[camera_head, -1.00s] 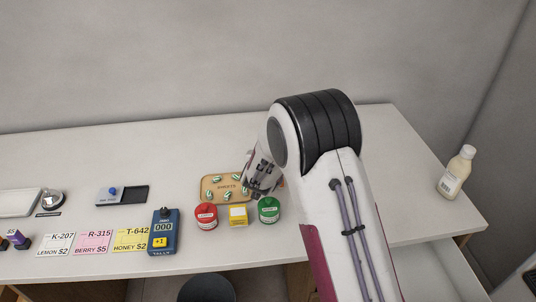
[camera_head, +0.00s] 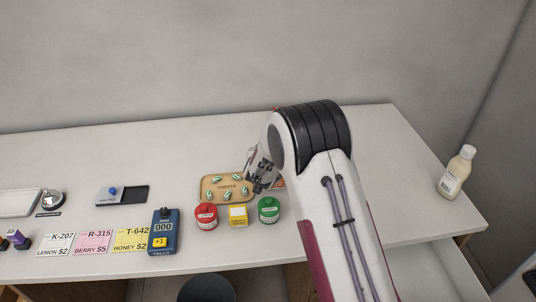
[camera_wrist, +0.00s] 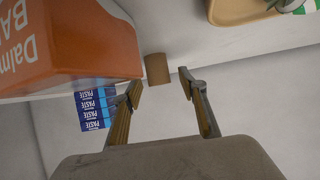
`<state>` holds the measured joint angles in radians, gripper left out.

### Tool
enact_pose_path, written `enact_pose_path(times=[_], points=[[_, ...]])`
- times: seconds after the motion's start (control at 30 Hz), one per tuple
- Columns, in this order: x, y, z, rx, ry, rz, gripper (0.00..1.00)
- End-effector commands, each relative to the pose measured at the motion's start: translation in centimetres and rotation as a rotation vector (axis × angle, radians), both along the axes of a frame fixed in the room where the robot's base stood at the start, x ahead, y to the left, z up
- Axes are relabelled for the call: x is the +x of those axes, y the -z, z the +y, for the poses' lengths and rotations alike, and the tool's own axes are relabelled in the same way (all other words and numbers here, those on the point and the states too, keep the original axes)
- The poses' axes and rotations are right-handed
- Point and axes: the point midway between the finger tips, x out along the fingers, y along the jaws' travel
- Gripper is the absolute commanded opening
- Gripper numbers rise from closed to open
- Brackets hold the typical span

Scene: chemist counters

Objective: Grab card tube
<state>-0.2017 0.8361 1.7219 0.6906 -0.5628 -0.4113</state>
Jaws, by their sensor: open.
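A small brown tube (camera_wrist: 157,68), which looks like the card tube, shows in the wrist view just beyond my fingertips. My gripper (camera_wrist: 162,84) is open and empty, with its two fingers spread to either side of the line to the tube. I see no contact between them. In the head view my gripper (camera_head: 260,178) is low over the counter, at the right end of the wooden tray. The tube cannot be made out in the head view; my arm covers that part of the counter.
A large orange-and-white box (camera_wrist: 65,40) is close beside the left finger. A blue box of paste (camera_wrist: 96,110) is beyond that finger. The wooden tray (camera_head: 206,184) holds several green-and-white sweets. Red (camera_head: 206,217), yellow (camera_head: 238,216) and green (camera_head: 268,210) containers stand in front.

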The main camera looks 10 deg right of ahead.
Motion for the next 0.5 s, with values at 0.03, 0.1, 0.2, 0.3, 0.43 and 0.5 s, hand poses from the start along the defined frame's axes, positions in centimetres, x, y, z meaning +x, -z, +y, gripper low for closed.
enact_pose_path(times=[0.03, 0.1, 0.2, 0.3, 0.43, 0.5], points=[[0.26, 0.24, -0.08, 0.0, 0.0, 0.001, 0.42], [0.52, 0.37, -0.13, 0.0, 0.0, 0.001, 0.42], [0.69, 0.43, -0.17, 0.0, 0.0, 0.001, 0.42], [0.7, 0.43, -0.18, 0.0, 0.0, 0.001, 0.42], [0.69, 0.42, -0.18, 0.0, 0.0, 0.001, 0.42], [0.69, 0.42, -0.17, 0.0, 0.0, 0.001, 0.42]])
